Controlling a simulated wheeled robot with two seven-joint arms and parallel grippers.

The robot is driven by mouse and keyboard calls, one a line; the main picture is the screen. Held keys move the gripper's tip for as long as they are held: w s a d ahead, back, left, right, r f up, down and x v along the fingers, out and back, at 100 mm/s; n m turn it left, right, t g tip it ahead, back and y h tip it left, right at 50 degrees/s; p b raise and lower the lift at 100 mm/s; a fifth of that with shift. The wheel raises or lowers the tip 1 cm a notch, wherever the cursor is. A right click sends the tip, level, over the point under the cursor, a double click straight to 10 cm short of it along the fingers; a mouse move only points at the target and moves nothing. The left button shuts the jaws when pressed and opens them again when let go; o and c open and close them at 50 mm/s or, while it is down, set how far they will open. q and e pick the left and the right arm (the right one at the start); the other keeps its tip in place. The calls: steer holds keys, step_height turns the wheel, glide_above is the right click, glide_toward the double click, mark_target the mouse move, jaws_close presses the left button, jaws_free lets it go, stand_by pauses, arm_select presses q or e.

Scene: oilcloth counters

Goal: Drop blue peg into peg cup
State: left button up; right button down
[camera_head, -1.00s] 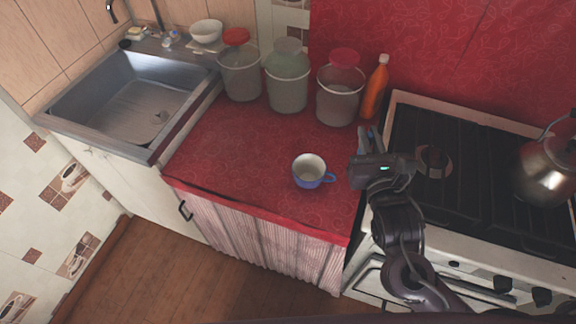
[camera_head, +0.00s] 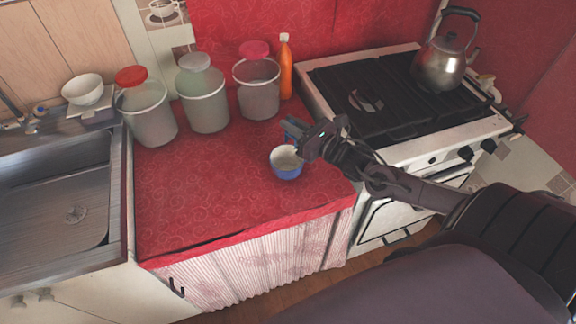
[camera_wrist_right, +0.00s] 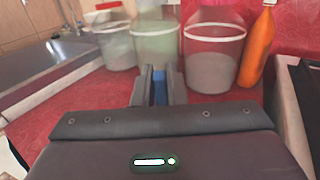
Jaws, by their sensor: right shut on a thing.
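The peg cup (camera_head: 286,168), a blue cup with a pale inside, stands upright on the red counter in the head view. My right gripper (camera_head: 291,128) is just behind the cup's far rim, with its wrist passing to the right of the cup. In the right wrist view its fingers (camera_wrist_right: 159,88) are shut on the blue peg (camera_wrist_right: 160,91); only a narrow blue strip shows between them. The peg is apart from the cup. The cup does not show in the wrist view. My left gripper is not in view.
Several lidded buckets, one of them with a pink lid (camera_head: 257,90), and an orange bottle (camera_head: 286,70) line the counter's back. The stove (camera_head: 370,95) with a kettle (camera_head: 440,62) is right. A sink (camera_head: 60,195) is left. The red counter (camera_head: 200,190) is clear left of the cup.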

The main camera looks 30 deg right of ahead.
steer(key=shift+d+f+b, duration=0.1)
steer(key=shift+f+b, duration=0.4)
steer(key=shift+f, duration=0.2)
step_height(320, 180, down, 4)
steer(key=b, duration=0.4)
steer(key=shift+f, duration=0.25)
steer(key=c, duration=1.4)
jaws_free()
steer(key=shift+s, duration=0.15)
steer(key=shift+p+v, duration=0.3)
steer(key=shift+v, duration=3.5)
